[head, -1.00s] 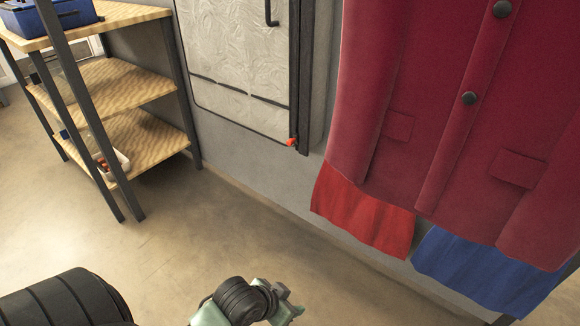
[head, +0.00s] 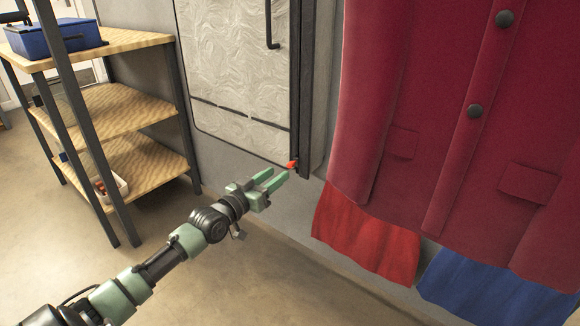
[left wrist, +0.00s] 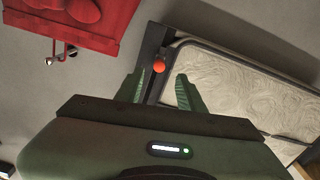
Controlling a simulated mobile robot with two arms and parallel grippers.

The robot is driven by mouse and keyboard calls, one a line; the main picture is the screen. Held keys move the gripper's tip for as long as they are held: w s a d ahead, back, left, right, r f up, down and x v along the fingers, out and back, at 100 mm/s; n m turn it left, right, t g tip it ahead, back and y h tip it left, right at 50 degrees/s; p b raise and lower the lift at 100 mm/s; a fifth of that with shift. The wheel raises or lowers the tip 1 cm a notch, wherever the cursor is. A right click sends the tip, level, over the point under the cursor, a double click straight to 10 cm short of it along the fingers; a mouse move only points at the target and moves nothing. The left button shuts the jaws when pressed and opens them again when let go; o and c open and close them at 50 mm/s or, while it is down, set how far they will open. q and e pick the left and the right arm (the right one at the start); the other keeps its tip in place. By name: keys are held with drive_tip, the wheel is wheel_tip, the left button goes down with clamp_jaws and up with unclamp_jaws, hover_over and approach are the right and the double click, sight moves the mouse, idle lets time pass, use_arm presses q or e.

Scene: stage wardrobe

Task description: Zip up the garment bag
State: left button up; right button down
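The garment bag (head: 240,70) hangs against the wall, pale and crinkled with a dark border and a dark strip down its right edge. It also shows in the left wrist view (left wrist: 240,85). A small orange-red zip pull (head: 292,164) sits at the bottom of that dark strip; it also shows in the left wrist view (left wrist: 159,66). My left gripper (head: 277,178) is open and empty, its green fingertips just below and left of the pull. In the left wrist view the pull lies beyond and between the open fingers (left wrist: 160,88). My right gripper is not in view.
A dark red coat (head: 440,120) hangs to the right, with red cloth (head: 365,235) and blue cloth (head: 495,290) below it. A wooden shelf unit (head: 120,115) with a blue case (head: 55,38) stands at left. The floor between is clear.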

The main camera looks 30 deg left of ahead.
sight(290, 166)
use_arm(q)
drive_tip(key=shift+w+d+f+b, duration=0.15)
drive_tip(key=shift+w+b, duration=0.65)
drive_tip(key=shift+w, duration=1.05)
drive_tip(key=shift+w+d+r+b, duration=0.15)
drive_tip(key=shift+w+b, duration=0.6)
drive_tip(key=shift+w, duration=1.1)
drive_tip(key=shift+f, duration=0.1)
clamp_jaws()
